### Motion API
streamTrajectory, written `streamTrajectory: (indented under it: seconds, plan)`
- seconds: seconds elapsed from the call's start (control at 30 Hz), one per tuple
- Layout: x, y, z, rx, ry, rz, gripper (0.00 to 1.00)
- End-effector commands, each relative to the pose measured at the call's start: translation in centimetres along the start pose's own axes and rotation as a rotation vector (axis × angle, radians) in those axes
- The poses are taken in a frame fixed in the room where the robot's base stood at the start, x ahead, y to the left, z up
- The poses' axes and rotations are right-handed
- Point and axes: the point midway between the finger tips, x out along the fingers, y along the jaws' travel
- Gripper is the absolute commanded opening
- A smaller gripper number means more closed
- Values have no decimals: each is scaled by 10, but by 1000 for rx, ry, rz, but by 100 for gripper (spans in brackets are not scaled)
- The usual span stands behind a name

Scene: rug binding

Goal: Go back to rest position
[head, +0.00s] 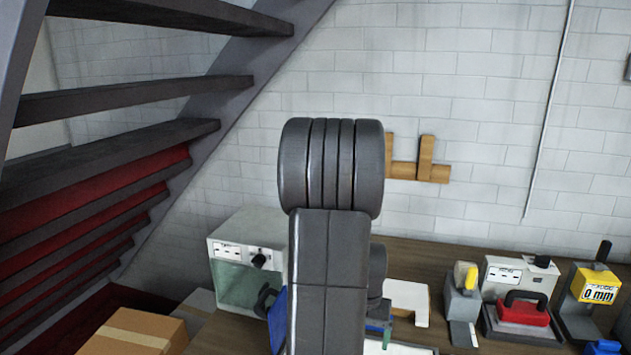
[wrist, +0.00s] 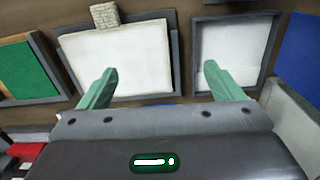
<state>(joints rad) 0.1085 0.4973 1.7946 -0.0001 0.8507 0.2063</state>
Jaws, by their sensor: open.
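My gripper (wrist: 155,86) shows in the wrist view with its two green fingers spread wide apart. It is open and nothing is between the fingers. Beyond the fingers are a large framed white panel (wrist: 120,62) on the left and a smaller framed white panel (wrist: 232,45) on the right. The fingers appear apart from both panels, though the exact gap is hard to tell. In the head view my own dark arm stands upright in the middle and hides part of the bench; the gripper cannot be made out there.
A cardboard box (head: 135,332) sits lower left, below the dark stairs (head: 110,130). The white wall (head: 480,130) is behind.

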Motion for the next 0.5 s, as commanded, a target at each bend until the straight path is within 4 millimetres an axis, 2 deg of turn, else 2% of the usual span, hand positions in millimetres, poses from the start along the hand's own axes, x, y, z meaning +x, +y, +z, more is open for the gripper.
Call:
streamTrajectory:
  seconds: [0.03,0.2,0.5]
  plan:
    - [14,0,1,1,-2,0,87]
    - [31,0,1,3,-2,0,87]
    - [46,-1,1,5,-1,0,87]
